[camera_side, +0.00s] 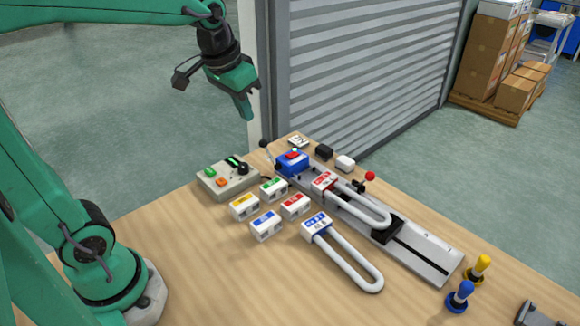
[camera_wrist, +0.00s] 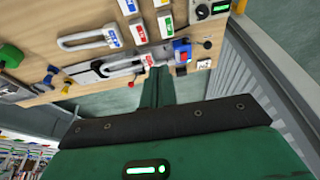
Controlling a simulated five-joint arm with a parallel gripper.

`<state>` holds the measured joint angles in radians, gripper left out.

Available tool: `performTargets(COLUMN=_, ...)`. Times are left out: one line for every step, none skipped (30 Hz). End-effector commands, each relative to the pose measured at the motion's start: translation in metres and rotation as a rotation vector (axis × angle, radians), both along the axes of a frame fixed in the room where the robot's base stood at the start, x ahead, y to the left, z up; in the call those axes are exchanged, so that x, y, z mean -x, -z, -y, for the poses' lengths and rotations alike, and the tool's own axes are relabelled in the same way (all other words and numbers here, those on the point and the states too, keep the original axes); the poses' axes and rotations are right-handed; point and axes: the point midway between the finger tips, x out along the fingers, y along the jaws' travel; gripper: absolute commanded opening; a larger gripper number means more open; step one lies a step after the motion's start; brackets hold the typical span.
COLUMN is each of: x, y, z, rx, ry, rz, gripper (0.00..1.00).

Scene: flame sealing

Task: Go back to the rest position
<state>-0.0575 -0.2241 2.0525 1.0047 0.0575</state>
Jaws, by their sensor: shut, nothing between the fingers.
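My gripper (camera_side: 247,112) is shut and empty. In the side view it hangs in the air above the far left part of the table (camera_side: 150,235), fingers pointing down, touching nothing. In the wrist view my gripper's green fingers (camera_wrist: 158,78) show together in the middle, with the table (camera_wrist: 30,72) at the top left. No marker of a rest position shows in either view.
A control box (camera_side: 229,178), several coloured label blocks (camera_side: 266,224), a white U-shaped tube (camera_side: 350,262) and a metal rail fixture (camera_side: 425,255) are on the table. Blue (camera_side: 459,297) and yellow (camera_side: 478,269) knobbed pieces stand at right. A shutter wall (camera_side: 360,65) rises behind.

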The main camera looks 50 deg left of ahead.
Motion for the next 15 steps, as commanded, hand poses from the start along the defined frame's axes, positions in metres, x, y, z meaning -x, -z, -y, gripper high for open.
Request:
performTargets(x=0.011, y=-0.002, z=0.002, rx=0.001, ry=0.001, rz=0.016, gripper=0.0)
performTargets(x=0.017, y=-0.002, z=0.003, rx=0.001, ry=0.001, rz=0.024, gripper=0.0)
performTargets(x=0.024, y=-0.002, z=0.005, rx=0.001, ry=0.001, rz=0.034, gripper=0.0)
performTargets(x=0.03, y=-0.001, z=0.006, rx=0.002, ry=0.001, rz=0.041, gripper=0.0)
performTargets(x=0.036, y=-0.001, z=0.007, rx=0.002, ry=0.001, rz=0.049, gripper=0.0)
performTargets(x=0.043, y=0.0, z=0.008, rx=0.003, ry=0.002, rz=0.06, gripper=0.0)
performTargets(x=0.049, y=0.0, z=0.009, rx=0.004, ry=0.002, rz=0.069, gripper=0.0)
performTargets(x=0.054, y=0.001, z=0.01, rx=0.004, ry=0.003, rz=0.076, gripper=0.0)
performTargets(x=0.062, y=0.002, z=0.011, rx=0.005, ry=0.003, rz=0.086, gripper=0.0)
performTargets(x=0.067, y=0.004, z=0.012, rx=0.005, ry=0.003, rz=0.094, gripper=0.0)
performTargets(x=0.073, y=0.005, z=0.013, rx=0.007, ry=0.003, rz=0.102, gripper=0.0)
performTargets(x=0.08, y=0.007, z=0.014, rx=0.008, ry=0.003, rz=0.113, gripper=0.0)
performTargets(x=0.085, y=0.009, z=0.015, rx=0.009, ry=0.003, rz=0.121, gripper=0.0)
performTargets(x=0.09, y=0.011, z=0.016, rx=0.01, ry=0.003, rz=0.128, gripper=0.0)
performTargets(x=0.096, y=0.013, z=0.016, rx=0.011, ry=0.004, rz=0.137, gripper=0.0)
